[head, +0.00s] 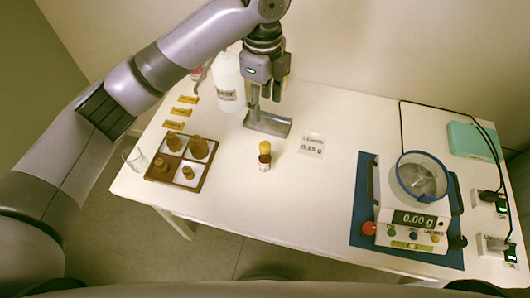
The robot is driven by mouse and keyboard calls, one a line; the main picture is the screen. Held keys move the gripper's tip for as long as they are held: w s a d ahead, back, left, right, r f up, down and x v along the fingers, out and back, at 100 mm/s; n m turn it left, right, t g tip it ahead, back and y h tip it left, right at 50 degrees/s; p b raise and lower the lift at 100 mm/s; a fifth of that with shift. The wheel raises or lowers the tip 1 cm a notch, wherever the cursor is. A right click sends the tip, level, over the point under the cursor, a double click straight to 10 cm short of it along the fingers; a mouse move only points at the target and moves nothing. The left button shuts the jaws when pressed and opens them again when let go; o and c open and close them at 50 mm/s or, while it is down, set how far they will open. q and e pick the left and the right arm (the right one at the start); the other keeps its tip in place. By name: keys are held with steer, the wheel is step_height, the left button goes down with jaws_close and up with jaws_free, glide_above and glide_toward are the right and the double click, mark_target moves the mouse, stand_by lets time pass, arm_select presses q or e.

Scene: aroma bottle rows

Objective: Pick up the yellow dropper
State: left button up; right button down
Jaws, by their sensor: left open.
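The yellow dropper (265,148) shows as a yellow bulb on top of a small brown bottle (264,165) with a pale label. The bottle stands upright near the middle of the white table. My left gripper (265,98) points down, open, above and behind the dropper in the picture, over a grey metal tray (280,129). It is apart from the dropper, and I see nothing between its fingers. My right gripper is out of view.
A dark rack (186,154) holds several brown bottles at left, beside a clear glass (134,158). A white bottle (228,85) stands behind. A label card (312,146) stands right of the dropper.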

mark_target(265, 144)
arm_select(q)
step_height(265, 144, down, 12)
steer(key=shift+p, duration=0.75)
step_height(265, 144, down, 4)
steer(key=shift+d+f+p, duration=0.1)
steer(key=shift+p, duration=0.45)
steer(key=shift+f, duration=0.5)
steer(key=c, duration=0.8)
